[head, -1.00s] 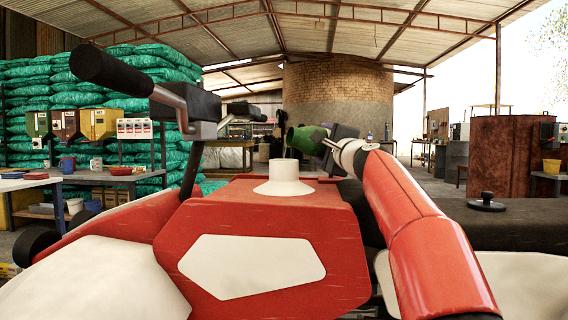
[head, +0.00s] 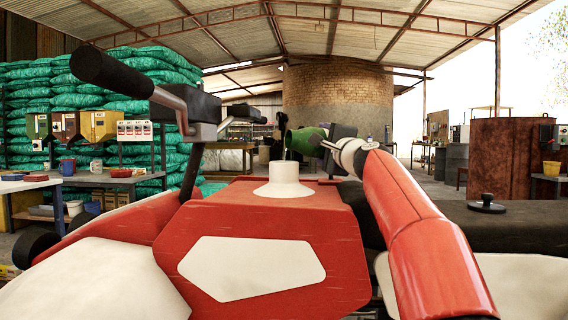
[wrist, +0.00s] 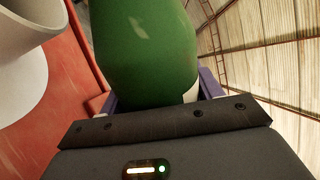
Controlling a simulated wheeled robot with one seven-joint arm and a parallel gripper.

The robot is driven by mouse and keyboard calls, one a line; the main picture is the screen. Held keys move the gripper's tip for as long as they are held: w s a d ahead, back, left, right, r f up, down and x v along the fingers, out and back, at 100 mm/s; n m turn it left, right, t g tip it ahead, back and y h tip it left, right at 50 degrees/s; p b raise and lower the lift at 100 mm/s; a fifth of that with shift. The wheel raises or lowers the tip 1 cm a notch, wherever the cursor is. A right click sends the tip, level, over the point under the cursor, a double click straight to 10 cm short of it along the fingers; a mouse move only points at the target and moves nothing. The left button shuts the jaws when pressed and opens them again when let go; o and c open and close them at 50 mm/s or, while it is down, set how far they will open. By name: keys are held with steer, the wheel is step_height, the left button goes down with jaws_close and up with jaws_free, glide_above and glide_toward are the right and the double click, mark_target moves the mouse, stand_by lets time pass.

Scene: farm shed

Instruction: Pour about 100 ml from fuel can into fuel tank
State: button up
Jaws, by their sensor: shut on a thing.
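The green fuel can (head: 304,141) lies tipped on its side, its dark mouth facing left, above the white filler neck (head: 283,182) of the red fuel tank (head: 257,213). A thin line seems to hang below the mouth toward the neck; it is too fine to be sure it is liquid. My gripper (head: 330,145) is shut on the can from the right. In the wrist view the can (wrist: 145,45) sits between the fingers, with the white neck (wrist: 25,60) at upper left, apart from it. The can's mouth and the neck's inside are hidden there.
A dark handlebar (head: 110,75) and bracket rise left of the tank. A black cap (head: 487,203) lies on the dark surface at right. A workbench (head: 75,181) stands at left before green sacks.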

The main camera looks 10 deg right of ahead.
steer(key=shift+r, duration=0.25)
steer(key=shift+w+d+r+n, duration=0.1)
steer(key=shift+w+d+n, duration=0.05)
steer(key=shift+d+n, duration=0.3)
stand_by(0.6)
steer(key=shift+r+n+y, duration=0.15)
steer(key=shift+n+y, duration=0.25)
steer(key=shift+n, duration=0.05)
stand_by(1.5)
steer(key=shift+d+f+m, duration=0.15)
steer(key=shift+f+m, duration=0.6)
steer(key=shift+m, duration=0.15)
steer(key=shift+w+d+r+m+h+p, duration=0.1)
steer(key=shift+d+r+m+h+p, duration=0.1)
steer(key=shift+m+h+p, duration=0.3)
steer(key=shift+d+r+m+h+p, duration=0.1)
steer(key=shift+d+m+p, duration=0.15)
steer(key=shift+m, duration=0.45)
steer(key=shift+f+m, duration=0.3)
steer(key=shift+m, duration=0.3)
steer(key=shift+a+f+m+p, duration=0.15)
steer(key=shift+m+p, duration=0.15)
steer(key=shift+m, duration=0.3)
